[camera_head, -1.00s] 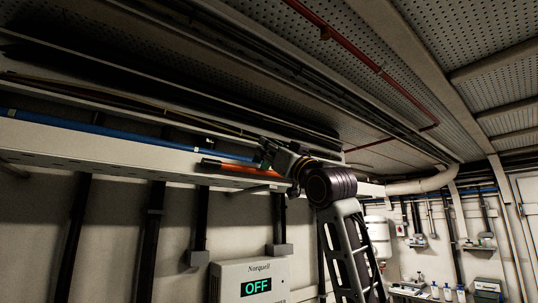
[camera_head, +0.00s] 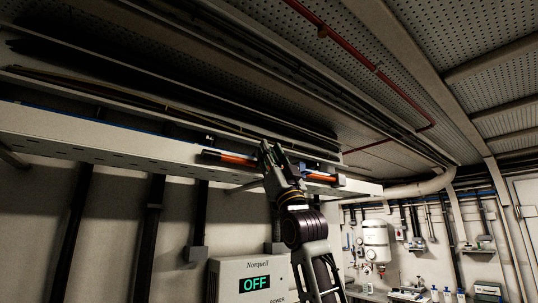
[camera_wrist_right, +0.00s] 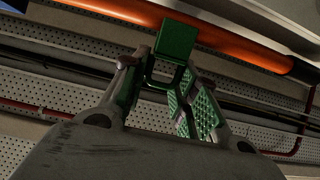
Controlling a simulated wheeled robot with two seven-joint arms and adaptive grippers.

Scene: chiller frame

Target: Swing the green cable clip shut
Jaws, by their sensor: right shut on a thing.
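The green cable clip (camera_wrist_right: 176,42) shows in the right wrist view as a square green block with a loop below it, in front of an orange cable (camera_wrist_right: 232,45). My right gripper (camera_wrist_right: 168,80) is shut on the clip, its green-padded fingers on either side of the loop. Whether the clip is latched around the cable I cannot tell. In the head view my right gripper (camera_head: 270,150) reaches up to the tray's edge, between two visible stretches of orange cable (camera_head: 237,159). It hides the clip there. My left gripper is not in view.
A long white tray (camera_head: 100,138) runs along the wall beside the cable. A perforated ceiling with dark pipes and a red pipe (camera_head: 350,53) is above. A Norquell box (camera_head: 253,268) reading OFF hangs below. A white tank (camera_head: 375,240) is further right.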

